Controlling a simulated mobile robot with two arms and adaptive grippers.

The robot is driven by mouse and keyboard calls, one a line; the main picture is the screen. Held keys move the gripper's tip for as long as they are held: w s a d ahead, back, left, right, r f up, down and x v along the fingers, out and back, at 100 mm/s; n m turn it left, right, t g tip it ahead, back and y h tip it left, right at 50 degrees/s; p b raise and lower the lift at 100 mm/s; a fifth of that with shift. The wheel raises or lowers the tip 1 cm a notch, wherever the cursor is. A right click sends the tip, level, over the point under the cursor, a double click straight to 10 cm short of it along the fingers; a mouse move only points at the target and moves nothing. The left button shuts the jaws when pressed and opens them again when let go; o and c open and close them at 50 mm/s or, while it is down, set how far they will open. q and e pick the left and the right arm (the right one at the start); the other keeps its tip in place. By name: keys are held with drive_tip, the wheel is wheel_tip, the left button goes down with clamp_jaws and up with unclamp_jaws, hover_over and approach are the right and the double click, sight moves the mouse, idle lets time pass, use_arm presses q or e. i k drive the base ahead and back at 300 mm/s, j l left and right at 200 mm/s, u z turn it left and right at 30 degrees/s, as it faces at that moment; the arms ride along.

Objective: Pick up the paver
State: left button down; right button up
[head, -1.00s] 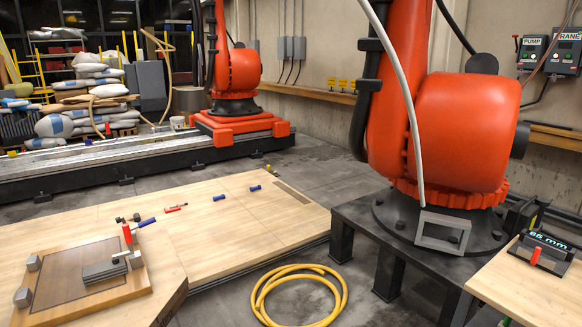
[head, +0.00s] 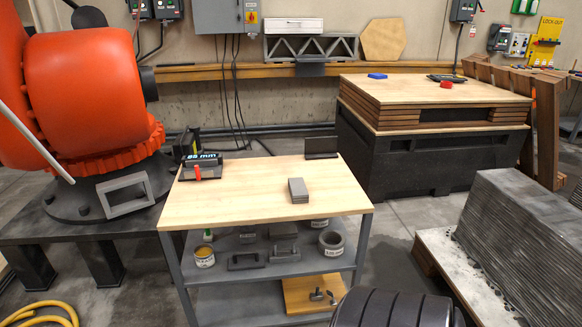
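A small grey rectangular block (head: 298,190), which looks like the paver, lies on the light wooden top of a cart (head: 245,198), right of its middle. It looks like layered concrete, perhaps more than one piece stacked. Nothing touches it from above. Neither of my grippers shows in the head view.
The cart top also holds a black "85 mm" display (head: 203,158) and a dark angled plate (head: 321,147). Cans and tools fill its shelves. An orange robot arm (head: 88,95) stands left, a layered concrete block (head: 530,240) right. A wooden-topped bench (head: 430,92) is behind.

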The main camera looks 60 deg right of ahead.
sight(297, 187)
drive_tip(key=z, duration=2.05)
